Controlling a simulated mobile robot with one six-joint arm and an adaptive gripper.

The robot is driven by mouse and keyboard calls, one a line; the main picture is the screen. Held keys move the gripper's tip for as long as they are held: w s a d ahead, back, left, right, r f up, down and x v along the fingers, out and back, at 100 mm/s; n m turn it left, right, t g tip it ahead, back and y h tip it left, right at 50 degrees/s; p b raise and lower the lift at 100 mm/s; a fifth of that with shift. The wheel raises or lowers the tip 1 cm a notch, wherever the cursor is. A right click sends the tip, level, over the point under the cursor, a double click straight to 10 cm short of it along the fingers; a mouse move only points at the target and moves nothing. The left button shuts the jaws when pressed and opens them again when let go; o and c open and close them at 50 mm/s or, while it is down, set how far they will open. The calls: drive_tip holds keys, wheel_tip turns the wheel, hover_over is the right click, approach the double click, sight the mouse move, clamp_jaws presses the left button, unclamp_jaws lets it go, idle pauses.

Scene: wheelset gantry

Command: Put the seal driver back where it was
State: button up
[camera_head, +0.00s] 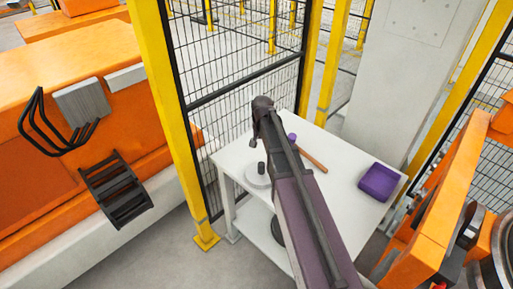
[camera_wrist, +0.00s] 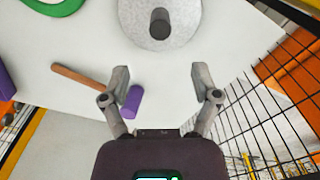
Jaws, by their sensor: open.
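A pale grey disc with a dark upright knob, which looks like the seal driver (camera_head: 257,178), stands on the white table (camera_head: 237,154). In the wrist view the disc (camera_wrist: 182,30) is at the top centre, beyond my fingertips and apart from them. My gripper (camera_wrist: 161,78) is open, with nothing between its fingers. In the head view my gripper (camera_head: 253,143) is above the table, just behind the disc in the picture.
A mallet with a purple head (camera_wrist: 133,102) and wooden handle (camera_head: 312,160) lies beside my gripper. A purple tray (camera_head: 380,182) sits at the table's right. A green ring (camera_wrist: 53,6) shows in the wrist view. Mesh fencing (camera_head: 240,85) stands close behind the table.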

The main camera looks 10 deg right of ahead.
idle(0.4)
drive_tip(key=s+a+n, duration=0.1)
drive_tip(key=s+n, duration=0.4)
drive_tip(key=s, duration=1.3)
drive_tip(key=shift+s+a+n, duration=0.15)
drive_tip(key=shift+s+n, duration=0.05)
drive_tip(key=shift+n, duration=0.2)
